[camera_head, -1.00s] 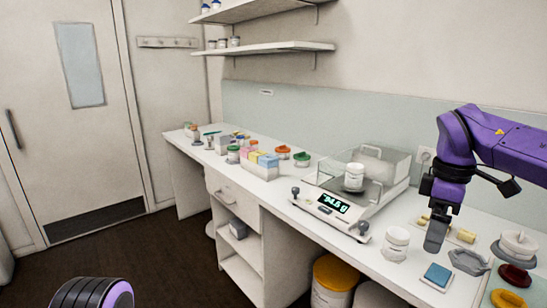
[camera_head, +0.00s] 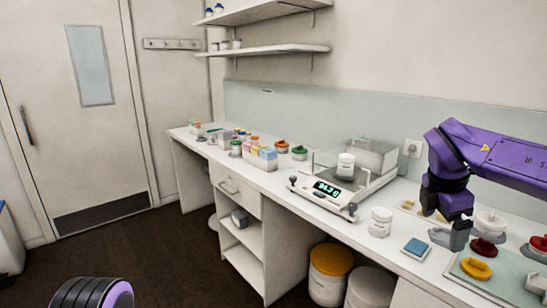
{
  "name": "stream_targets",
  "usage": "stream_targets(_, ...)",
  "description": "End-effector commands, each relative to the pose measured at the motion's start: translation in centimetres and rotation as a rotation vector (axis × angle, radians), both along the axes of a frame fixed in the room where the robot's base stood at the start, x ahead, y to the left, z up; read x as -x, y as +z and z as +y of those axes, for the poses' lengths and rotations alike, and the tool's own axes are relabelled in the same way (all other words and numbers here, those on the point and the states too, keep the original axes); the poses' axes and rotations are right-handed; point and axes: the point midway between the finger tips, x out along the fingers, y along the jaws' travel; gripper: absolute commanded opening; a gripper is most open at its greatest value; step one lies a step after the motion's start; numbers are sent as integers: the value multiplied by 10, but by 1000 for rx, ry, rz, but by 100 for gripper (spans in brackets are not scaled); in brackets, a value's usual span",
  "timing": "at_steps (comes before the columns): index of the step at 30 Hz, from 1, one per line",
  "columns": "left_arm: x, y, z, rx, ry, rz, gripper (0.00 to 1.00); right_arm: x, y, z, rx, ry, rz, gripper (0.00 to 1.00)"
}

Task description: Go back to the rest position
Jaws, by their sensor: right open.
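My right gripper (camera_head: 450,234) hangs from the purple right arm over the right part of the bench. It is open, with no object seen between its fingers. Its fingers hide part of what lies behind them on the bench. At the lower left, a black and purple rounded part of my own body shows; my left gripper is not in view.
A balance (camera_head: 326,197) with a lit display bears a white jar (camera_head: 345,166). Another jar (camera_head: 380,222), a blue square pad (camera_head: 416,248), a red dish (camera_head: 484,248) and a yellow ring (camera_head: 476,268) are near my right gripper. The floor (camera_head: 160,262) left of the bench is clear.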

Motion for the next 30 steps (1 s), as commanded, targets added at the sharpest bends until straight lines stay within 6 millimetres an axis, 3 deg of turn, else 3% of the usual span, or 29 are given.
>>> stream_targets(5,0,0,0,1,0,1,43,-19,-42,-19,442,534,149,100)
stream_targets(8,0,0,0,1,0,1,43,-29,-94,-19,778,1004,400,100)
stream_targets(10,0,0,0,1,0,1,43,-30,-141,-9,991,1373,625,100)
stream_targets(14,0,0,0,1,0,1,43,-6,-233,19,1247,1996,996,100)
stream_targets(17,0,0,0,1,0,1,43,32,-296,40,1341,2403,1193,100)
stream_targets(18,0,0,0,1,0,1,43,52,-320,47,-1347,-2533,-1238,100)
stream_targets(20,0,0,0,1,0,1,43,84,-352,56,-1188,-2406,-1139,100)
stream_targets(24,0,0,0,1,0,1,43,172,-411,68,-877,-2180,-906,100)
stream_targets(27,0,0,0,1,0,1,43,238,-439,67,-702,-2092,-775,100)
stream_targets(30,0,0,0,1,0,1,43,290,-453,59,-561,-2048,-712,100)
